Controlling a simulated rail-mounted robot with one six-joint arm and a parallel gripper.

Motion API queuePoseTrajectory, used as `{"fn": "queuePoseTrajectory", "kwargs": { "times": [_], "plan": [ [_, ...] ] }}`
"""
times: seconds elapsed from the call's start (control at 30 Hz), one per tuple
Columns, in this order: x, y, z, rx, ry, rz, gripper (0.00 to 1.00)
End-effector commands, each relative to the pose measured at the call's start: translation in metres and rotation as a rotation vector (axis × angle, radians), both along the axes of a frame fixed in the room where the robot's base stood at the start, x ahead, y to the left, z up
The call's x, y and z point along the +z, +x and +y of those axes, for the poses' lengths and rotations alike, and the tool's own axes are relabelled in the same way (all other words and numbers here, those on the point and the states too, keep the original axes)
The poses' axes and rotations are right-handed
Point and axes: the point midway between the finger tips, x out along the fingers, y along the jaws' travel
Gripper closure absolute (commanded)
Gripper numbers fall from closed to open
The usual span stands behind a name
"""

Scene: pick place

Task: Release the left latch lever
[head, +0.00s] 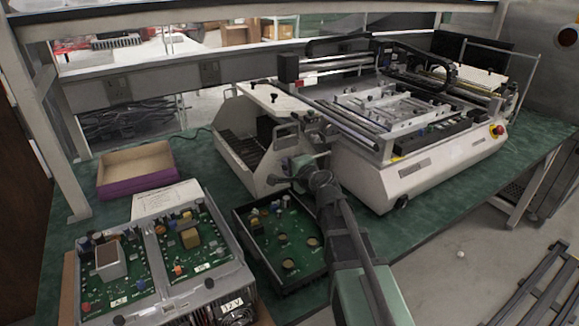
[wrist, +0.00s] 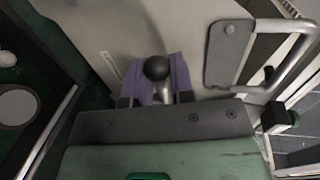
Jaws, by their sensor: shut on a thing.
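The left latch lever, a metal shaft with a black ball knob (wrist: 157,68), sticks up between the fingers of my gripper (wrist: 163,92) in the wrist view. The purple fingertips are shut on the lever shaft just below the knob. In the head view my gripper (head: 300,166) is at the front of the white machine housing (head: 385,175), near its left end. The lever is small there and mostly hidden by my gripper and arm.
A grey metal handle (wrist: 292,68) stands to the right of the lever in the wrist view. A black tray with a green circuit board (head: 281,240) lies left of my arm. A purple-sided cardboard box (head: 138,184) and a frame with two circuit boards (head: 188,300) are farther left.

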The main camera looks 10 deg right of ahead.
Motion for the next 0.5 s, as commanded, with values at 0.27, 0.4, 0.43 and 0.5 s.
{"fn": "queuePoseTrajectory", "kwargs": {
  "times": [0.27, 0.4, 0.43, 0.5],
  "plan": [
    [0.029, 0.001, -0.003, -0.002, 0.12, 0.039, 1.0],
    [0.053, 0.003, -0.007, -0.002, 0.286, 0.093, 1.0],
    [0.055, 0.003, -0.009, -0.002, 0.312, 0.1, 1.0],
    [0.056, 0.003, -0.01, -0.001, 0.349, 0.113, 1.0]
  ]
}}
